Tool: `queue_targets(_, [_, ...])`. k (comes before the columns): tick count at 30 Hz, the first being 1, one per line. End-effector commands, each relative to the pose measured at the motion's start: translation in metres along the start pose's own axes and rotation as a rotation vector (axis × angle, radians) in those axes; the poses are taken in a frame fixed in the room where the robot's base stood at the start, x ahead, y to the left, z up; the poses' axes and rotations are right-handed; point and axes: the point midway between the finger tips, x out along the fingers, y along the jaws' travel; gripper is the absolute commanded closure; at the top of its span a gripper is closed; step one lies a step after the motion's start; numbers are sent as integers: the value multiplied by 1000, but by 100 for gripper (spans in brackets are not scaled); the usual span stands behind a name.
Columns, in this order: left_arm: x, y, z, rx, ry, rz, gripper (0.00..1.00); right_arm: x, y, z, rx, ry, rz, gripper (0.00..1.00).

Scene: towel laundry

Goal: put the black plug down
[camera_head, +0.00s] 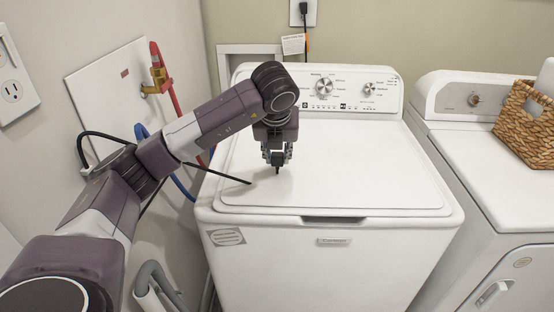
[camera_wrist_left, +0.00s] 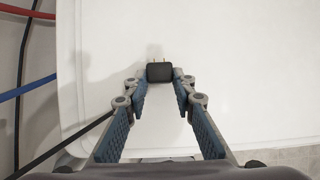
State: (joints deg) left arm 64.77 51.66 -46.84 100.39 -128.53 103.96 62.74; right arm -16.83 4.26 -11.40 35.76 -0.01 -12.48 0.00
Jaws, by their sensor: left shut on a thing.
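The black plug (camera_wrist_left: 160,71) sits between the fingertips of my left gripper (camera_head: 277,160). Its two prongs point away from the gripper in the left wrist view. In the head view the plug (camera_head: 277,171) is a small dark shape below the fingers, over the left part of the white washer lid (camera_head: 350,175). It looks close to the lid; I cannot tell whether it touches. A black cord (camera_head: 225,177) reaches over the washer's left edge, and it also shows in the wrist view (camera_wrist_left: 75,137). My right gripper is not in view.
The lid's middle and right are clear. The washer's control panel (camera_head: 316,88) stands behind. A dryer (camera_head: 490,160) with a wicker basket (camera_head: 527,125) is at right. Red (camera_head: 172,92) and blue (camera_head: 180,187) hoses run at left. Another plug (camera_head: 303,8) is in the back wall outlet.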

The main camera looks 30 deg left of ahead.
Motion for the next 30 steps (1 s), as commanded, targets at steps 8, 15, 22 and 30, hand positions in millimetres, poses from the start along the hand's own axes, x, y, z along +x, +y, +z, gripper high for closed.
queue_targets(8, [15, 1, -7, -2, -2, 1, 100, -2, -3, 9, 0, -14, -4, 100])
queue_targets(15, [18, 0, -9, -1, -1, 1, 100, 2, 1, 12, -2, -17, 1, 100])
queue_targets(22, [25, 0, -12, -1, -1, 0, 100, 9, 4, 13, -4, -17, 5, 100])
queue_targets(30, [25, 0, -12, -1, 0, 1, 59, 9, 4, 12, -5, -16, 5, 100])
